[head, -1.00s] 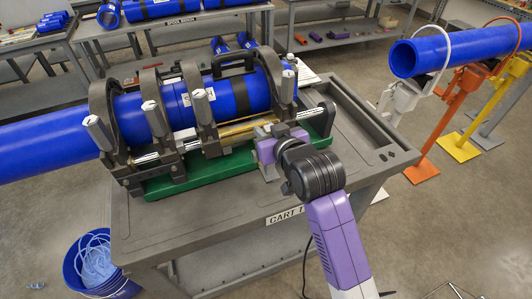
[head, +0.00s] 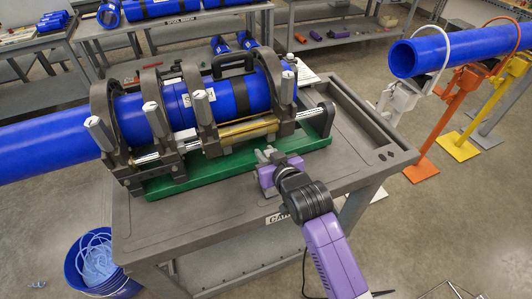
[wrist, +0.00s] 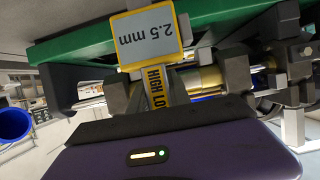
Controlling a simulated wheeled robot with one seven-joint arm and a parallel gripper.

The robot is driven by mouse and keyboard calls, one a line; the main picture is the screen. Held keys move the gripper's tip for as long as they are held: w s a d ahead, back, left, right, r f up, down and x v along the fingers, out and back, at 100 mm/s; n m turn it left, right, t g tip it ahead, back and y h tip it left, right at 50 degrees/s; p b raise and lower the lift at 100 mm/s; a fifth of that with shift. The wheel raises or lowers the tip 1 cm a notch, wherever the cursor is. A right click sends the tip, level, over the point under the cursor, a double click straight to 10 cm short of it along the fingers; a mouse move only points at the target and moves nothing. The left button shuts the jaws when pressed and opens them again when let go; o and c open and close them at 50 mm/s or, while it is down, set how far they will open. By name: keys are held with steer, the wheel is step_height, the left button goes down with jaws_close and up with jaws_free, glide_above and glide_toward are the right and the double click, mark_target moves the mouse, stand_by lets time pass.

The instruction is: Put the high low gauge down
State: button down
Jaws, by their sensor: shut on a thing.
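The high low gauge (wrist: 150,40) shows in the wrist view as a yellow-edged block with a grey face reading "2.5 mm", upside down in the picture, and a yellow "HIGH LO..." label on its stem. My gripper (wrist: 176,84) is shut on that stem. In the head view my gripper (head: 270,157) is over the cart top (head: 225,200), in front of the green base (head: 165,186) of the fusion machine. The gauge is too small and covered to make out there. I cannot tell whether it touches the cart.
The fusion machine's clamps (head: 205,120) hold a blue pipe (head: 50,135) behind my gripper. The front of the cart top is bare. A blue bucket (head: 100,270) stands on the floor at left. Another blue pipe (head: 430,52) rests on stands at right.

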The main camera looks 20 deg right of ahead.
steer(key=shift+f, duration=0.15)
steer(key=c, duration=1.2)
jaws_free()
steer(key=shift+r, duration=0.25)
steer(key=shift+s, duration=0.25)
steer(key=b+v, duration=0.1)
steer(key=v, duration=1)
steer(key=shift+s, duration=0.2)
steer(key=shift+r, duration=0.15)
